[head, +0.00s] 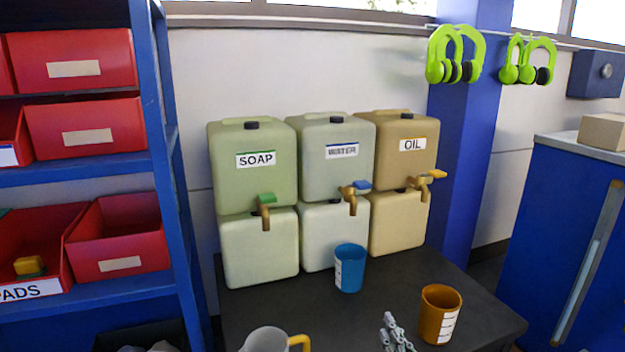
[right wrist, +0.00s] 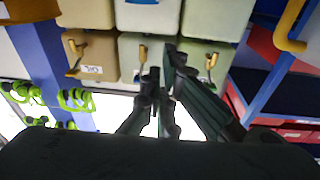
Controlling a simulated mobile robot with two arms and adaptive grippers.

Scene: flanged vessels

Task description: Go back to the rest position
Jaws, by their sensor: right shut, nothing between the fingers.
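My right gripper (head: 390,328) shows at the bottom of the head view, over the front of the dark table (head: 400,275). Its fingers are shut and hold nothing. It is left of the orange-brown cup (head: 432,300) and right of a grey jug (head: 264,341) with a yellow handle. In the right wrist view the gripper (right wrist: 160,78) also shows shut, with containers behind it. That view is turned upside down. My left gripper is in neither view.
Containers marked SOAP (head: 250,185), WATER (head: 338,175) and OIL (head: 412,165) stand at the back with taps. A blue cup (head: 350,272) stands in front of them. A blue shelf (head: 160,150) with red bins is left, a blue cabinet (head: 560,210) right.

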